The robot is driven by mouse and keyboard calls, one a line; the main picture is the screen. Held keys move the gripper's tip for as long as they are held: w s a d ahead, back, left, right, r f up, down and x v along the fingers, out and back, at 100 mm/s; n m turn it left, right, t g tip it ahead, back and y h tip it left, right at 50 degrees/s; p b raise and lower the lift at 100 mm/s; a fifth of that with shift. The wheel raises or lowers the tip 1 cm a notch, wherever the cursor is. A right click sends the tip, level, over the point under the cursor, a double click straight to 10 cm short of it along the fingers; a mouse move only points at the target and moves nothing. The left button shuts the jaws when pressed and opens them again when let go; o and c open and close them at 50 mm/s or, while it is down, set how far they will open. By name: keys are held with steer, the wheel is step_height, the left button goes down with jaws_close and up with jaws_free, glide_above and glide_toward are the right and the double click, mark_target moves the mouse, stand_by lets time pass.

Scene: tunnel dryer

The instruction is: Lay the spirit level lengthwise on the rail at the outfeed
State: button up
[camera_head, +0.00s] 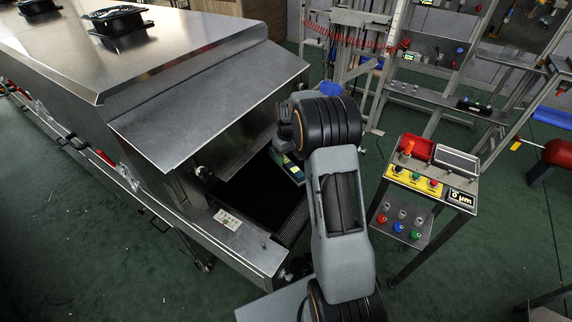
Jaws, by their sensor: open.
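A short yellow and teal bar, which looks like the spirit level (292,169), shows at the far right side of the dryer's outfeed, beside the dark belt (248,190). It lies along the side rail there, but my arm hides part of it, and I cannot tell whether it rests fully on the rail. My gripper (284,148) is just above and behind the bar's near part, open. Its fingertips are mostly hidden by my wrist, so contact with the bar cannot be seen. The near side rail (238,236) of the outfeed carries a white label.
The steel dryer hood (205,95) overhangs the outfeed at the left. A small stand (430,180) with a red bin, buttons and a display is at the right. A frame rack (440,100) with a red coiled hose stands behind.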

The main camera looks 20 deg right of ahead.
mark_target(287, 161)
steer(key=shift+a+f, duration=0.1)
steer(key=shift+f, duration=2)
steer(key=shift+c, duration=0.4)
steer(key=shift+w+r, duration=0.1)
jaws_close()
